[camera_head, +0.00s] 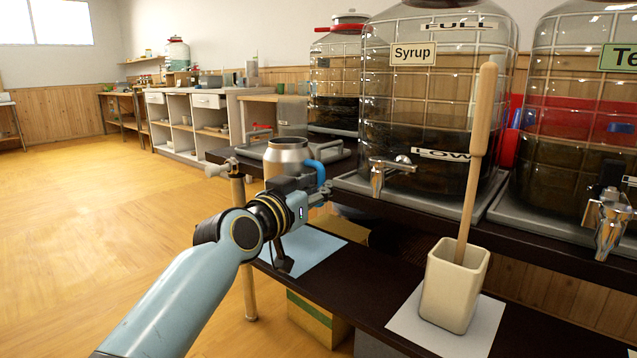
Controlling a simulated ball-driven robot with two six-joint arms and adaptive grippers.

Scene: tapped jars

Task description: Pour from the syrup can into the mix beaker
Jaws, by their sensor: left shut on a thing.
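A silver metal can (288,158) with a blue handle (319,168), which I take as the syrup can, is upright and open at the top. My left gripper (316,190) is shut on it; the fingers are partly hidden and the can's lower part is behind the gripper. A beige square beaker (453,290), perhaps the mix beaker, stands upright to the right on a white mat (404,323). A long wooden stick (474,170) stands in it; its contents are hidden. My right gripper is not in view.
Behind stand a large jar (420,100) labelled Syrup with a metal tap (383,178), and another jar (565,140) with a tap (608,222). A pale blue mat (325,246) lies on the dark lower shelf (365,285). A clear vessel (293,117) is behind the can.

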